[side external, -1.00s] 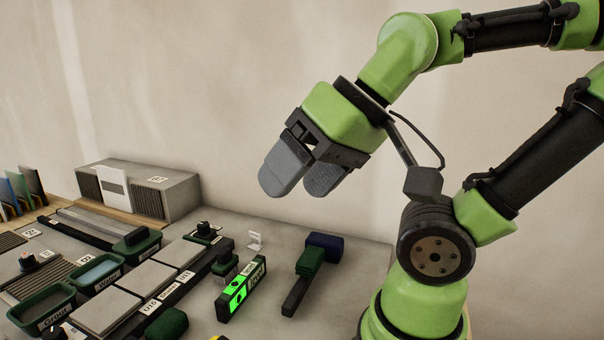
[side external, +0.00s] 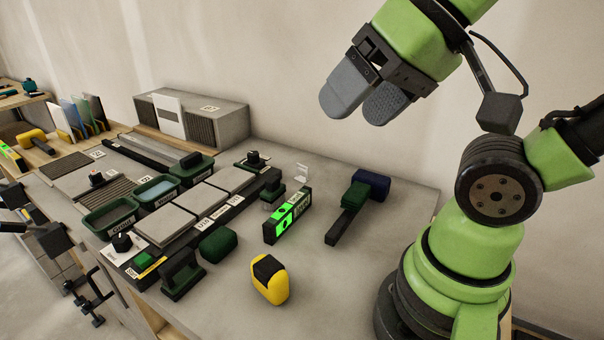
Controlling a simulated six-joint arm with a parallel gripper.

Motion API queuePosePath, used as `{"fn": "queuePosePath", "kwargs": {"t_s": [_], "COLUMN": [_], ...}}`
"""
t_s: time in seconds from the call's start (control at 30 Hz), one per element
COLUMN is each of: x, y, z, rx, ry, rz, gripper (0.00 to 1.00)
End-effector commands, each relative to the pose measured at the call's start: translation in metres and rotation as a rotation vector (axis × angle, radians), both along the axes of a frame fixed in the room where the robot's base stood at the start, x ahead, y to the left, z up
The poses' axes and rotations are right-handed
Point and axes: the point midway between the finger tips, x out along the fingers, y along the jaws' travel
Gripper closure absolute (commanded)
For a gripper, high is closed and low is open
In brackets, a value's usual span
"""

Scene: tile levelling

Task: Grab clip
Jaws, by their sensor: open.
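A small pale upright piece, which looks like the clip (side external: 302,172), stands on the grey worktop (side external: 330,275) behind the green level (side external: 287,216). It is too small to make out in detail. My gripper (side external: 364,108) is open and empty, high above the back right of the worktop. Its two grey padded fingers point down and to the left, well apart from the clip, above it and to its right in the picture.
A mallet (side external: 351,205) lies right of the level. A yellow-and-black item (side external: 270,280) is at the front. Grey tiles (side external: 197,199), a green tub (side external: 110,216) and a grey box (side external: 192,119) are to the left. The front right worktop is clear.

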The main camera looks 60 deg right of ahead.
Motion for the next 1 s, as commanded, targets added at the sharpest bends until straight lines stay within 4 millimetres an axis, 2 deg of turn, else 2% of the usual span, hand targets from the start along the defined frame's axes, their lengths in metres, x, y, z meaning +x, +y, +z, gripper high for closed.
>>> {"fn": "queuePosePath", "kwargs": {"t_s": [0.27,0.4,0.43,0.73,0.87,1.0], "x": [0.0,0.0,0.0,0.002,0.021,0.066], "y": [0.0,0.0,0.0,-0.001,-0.006,-0.026], "z": [0.0,0.0,0.0,0.001,0.005,0.007], "rx": [0.0,0.0,0.0,0.008,0.083,0.259], "ry": [0.0,0.0,0.0,0.005,0.043,0.122], "rz": [0.0,0.0,0.0,-0.015,-0.15,-0.472], "gripper": [0.27,0.59,0.65,0.65,0.65,0.65]}}
